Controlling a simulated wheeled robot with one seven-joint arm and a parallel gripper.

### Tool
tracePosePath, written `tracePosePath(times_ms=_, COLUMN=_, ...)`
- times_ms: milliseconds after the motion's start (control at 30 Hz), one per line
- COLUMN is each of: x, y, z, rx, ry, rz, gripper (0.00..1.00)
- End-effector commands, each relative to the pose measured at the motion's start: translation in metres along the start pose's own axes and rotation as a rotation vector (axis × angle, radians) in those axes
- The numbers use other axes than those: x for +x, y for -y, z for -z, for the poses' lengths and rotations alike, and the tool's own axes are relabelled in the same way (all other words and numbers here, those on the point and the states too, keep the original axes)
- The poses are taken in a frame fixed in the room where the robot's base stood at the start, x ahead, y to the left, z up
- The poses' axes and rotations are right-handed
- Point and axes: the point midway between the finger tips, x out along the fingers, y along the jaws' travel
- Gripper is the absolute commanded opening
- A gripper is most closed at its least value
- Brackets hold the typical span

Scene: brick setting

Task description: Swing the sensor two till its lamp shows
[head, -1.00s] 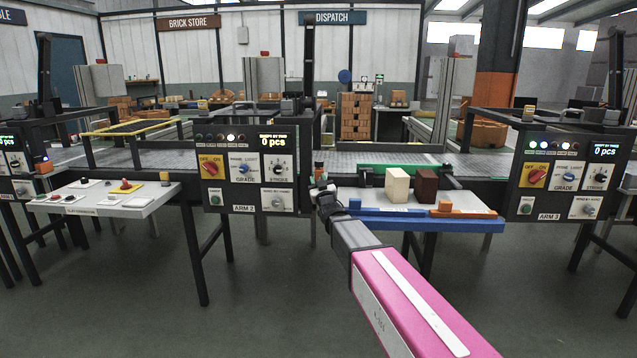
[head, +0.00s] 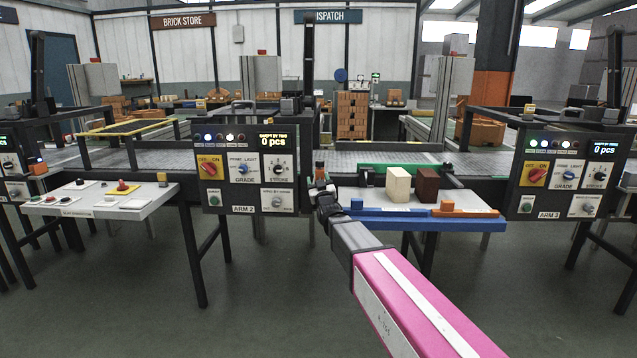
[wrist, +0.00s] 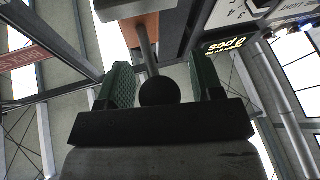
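My gripper (head: 318,188) is at the right side of the ARM 2 panel (head: 243,170), by a small dark fitting with an orange top (head: 320,167). I take this fitting for sensor two. In the wrist view my gripper (wrist: 163,85) has its green fingers apart, on either side of a black ball knob (wrist: 158,92) on a grey rod (wrist: 147,50). A gap shows on the right of the knob; touch on the left is unclear. An orange-brown block (wrist: 145,28) is behind the rod. Lamps (head: 230,137) on the ARM 2 panel are lit white and bluish.
A blue-edged shelf (head: 400,224) with a cream block (head: 398,184) and a brown block (head: 427,184) is right of my gripper. The ARM 3 panel (head: 568,175) is farther right. A white table (head: 100,204) with buttons is at the left. The floor in front is clear.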

Motion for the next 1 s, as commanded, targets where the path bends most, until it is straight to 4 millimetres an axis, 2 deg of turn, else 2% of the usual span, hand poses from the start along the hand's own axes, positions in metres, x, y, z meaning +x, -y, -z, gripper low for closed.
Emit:
tracePosePath(times_ms=267, x=-0.009, y=0.0, z=0.001, rx=0.0, ry=0.0, rz=0.0, gripper=0.6)
tracePosePath(times_ms=467, x=-0.037, y=-0.001, z=0.002, rx=0.0, ry=0.0, rz=0.0, gripper=0.6)
tracePosePath(times_ms=800, x=-0.098, y=0.0, z=0.001, rx=0.0, ry=0.002, rz=0.0, gripper=0.6)
tracePosePath(times_ms=1000, x=-0.109, y=0.0, z=0.0, rx=0.0, ry=-0.001, rz=-0.001, gripper=0.6)
